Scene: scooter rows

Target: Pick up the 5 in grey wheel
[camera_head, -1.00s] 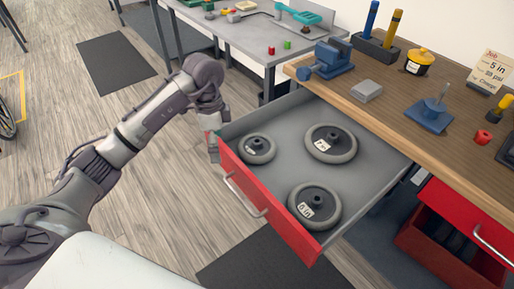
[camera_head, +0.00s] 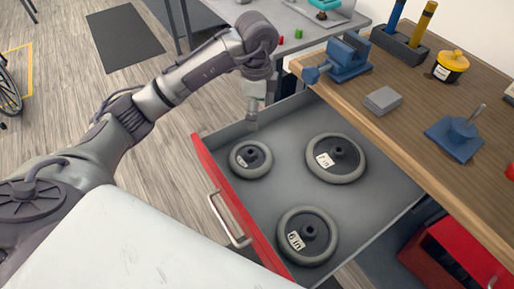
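Three grey wheels with dark hubs and white labels lie flat in the open drawer (camera_head: 274,205). The smallest wheel (camera_head: 251,159), whose label is too small to read surely, is at the drawer's back left. A larger wheel (camera_head: 336,158), its label seeming to read 7 in, is at the right. Another wheel (camera_head: 307,236), its label seeming to read 6 in, is near the front. My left gripper (camera_head: 252,124) points down over the drawer's far left part, just beyond the smallest wheel and apart from its hub. Its finger opening cannot be made out. My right gripper is out of view.
The drawer's red front (camera_head: 231,205) with its handle faces left. The wooden workbench (camera_head: 405,125) borders the drawer at right, holding a blue vise (camera_head: 346,58), a grey block (camera_head: 382,101) and a blue stand (camera_head: 455,138). A grey table (camera_head: 292,28) stands behind.

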